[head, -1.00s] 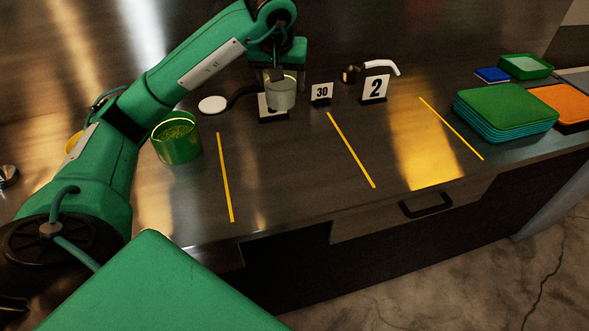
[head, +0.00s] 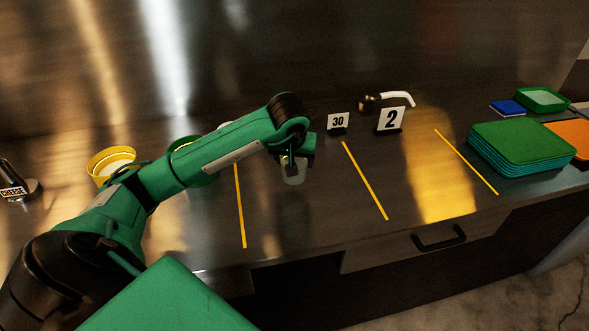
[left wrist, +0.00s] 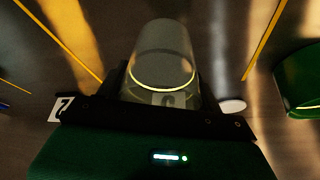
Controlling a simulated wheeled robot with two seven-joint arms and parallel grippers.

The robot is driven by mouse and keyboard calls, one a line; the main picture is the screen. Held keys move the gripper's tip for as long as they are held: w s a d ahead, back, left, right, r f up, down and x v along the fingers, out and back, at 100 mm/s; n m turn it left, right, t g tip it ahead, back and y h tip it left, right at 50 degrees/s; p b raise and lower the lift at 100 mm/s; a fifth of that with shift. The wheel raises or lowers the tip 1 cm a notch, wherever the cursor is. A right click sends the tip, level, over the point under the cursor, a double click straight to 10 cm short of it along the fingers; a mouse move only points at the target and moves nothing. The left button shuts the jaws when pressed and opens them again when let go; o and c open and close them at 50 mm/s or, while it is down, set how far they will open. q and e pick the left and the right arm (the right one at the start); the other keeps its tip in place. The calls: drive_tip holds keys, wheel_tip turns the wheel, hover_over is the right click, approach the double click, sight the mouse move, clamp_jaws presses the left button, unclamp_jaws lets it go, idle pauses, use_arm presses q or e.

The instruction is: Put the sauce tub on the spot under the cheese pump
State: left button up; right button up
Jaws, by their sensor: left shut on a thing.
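The sauce tub (head: 293,174) is a small clear cup. My left gripper (head: 296,158) is shut on it and holds it upright over the counter, between two yellow lines. In the left wrist view the tub (left wrist: 162,60) sits between the dark fingers of the gripper (left wrist: 164,92). The cheese pump (head: 14,184) stands at the far left edge, dark with a white-lettered label and a round metal part beside it. It is partly cut off, and the spot under it is not clear to see. My right gripper is not in view.
A yellow tub (head: 111,163) with pale contents and a green tub (head: 188,150), partly behind my arm, stand at the left. Signs 30 (head: 338,122) and 2 (head: 391,119) stand at the back. Green trays (head: 523,141) are stacked at the right. The middle counter is clear.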

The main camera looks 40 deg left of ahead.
use_arm(q)
drive_tip(key=shift+f+p, duration=0.35)
drive_tip(key=shift+f, duration=1.85)
drive_tip(key=shift+f, duration=0.2)
drive_tip(key=o, duration=1)
drive_tip(key=shift+c, duration=0.2)
drive_tip(key=shift+r, duration=0.1)
